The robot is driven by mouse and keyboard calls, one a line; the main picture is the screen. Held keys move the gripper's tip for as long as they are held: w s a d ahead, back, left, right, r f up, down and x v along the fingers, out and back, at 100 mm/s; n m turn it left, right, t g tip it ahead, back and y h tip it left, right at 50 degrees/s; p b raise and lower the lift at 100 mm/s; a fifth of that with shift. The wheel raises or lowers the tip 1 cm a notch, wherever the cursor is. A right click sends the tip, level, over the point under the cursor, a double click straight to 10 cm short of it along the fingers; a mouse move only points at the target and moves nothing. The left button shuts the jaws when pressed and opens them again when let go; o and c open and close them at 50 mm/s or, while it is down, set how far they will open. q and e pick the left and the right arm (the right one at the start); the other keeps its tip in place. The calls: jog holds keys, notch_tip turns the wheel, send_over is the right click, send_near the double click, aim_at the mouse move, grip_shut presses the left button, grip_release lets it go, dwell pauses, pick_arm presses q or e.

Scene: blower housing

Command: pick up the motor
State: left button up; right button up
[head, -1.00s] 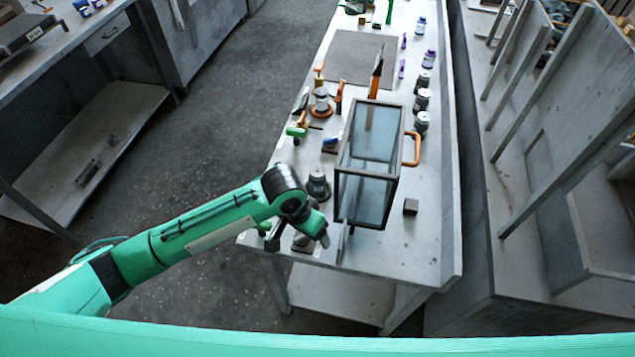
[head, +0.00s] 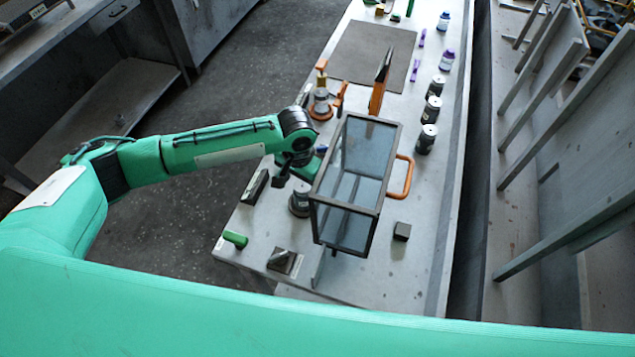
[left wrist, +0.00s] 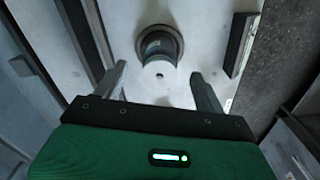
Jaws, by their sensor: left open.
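The motor, as far as I can tell, is the dark grey cylinder with a wider round end (head: 299,203), standing on the bench left of the glass-sided box. In the left wrist view the motor (left wrist: 160,46) is at the top middle, between and beyond the fingertips. My left gripper (head: 291,173) is just beside and above it in the head view, partly hidden by its own arm. In the left wrist view the left gripper (left wrist: 159,80) is open, with nothing between its fingers. My right gripper is in neither view.
The dark-framed glass box (head: 350,180) stands close to the right of the motor. A black bar (head: 255,187) lies to the left. A green cylinder (head: 235,239), a small plate (head: 283,261) and a dark cube (head: 402,231) are nearer. Several cans (head: 427,138) line the right side.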

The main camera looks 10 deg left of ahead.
aim_at(301, 187)
pick_arm(q)
jog(key=shift+w+f, duration=0.2)
jog(key=shift+f, duration=0.3)
notch_tip(301, 187, down, 2)
jog(key=shift+s+f+p, duration=0.1)
jog(key=shift+s+p, duration=0.05)
jog(key=shift+p, duration=0.7)
jog(key=f+p, duration=0.1)
jog(key=f, duration=0.3)
jog(key=shift+w, duration=0.2)
jog(key=shift+f, duration=0.1)
jog(key=c, duration=1.2)
jog(key=shift+c, duration=0.5)
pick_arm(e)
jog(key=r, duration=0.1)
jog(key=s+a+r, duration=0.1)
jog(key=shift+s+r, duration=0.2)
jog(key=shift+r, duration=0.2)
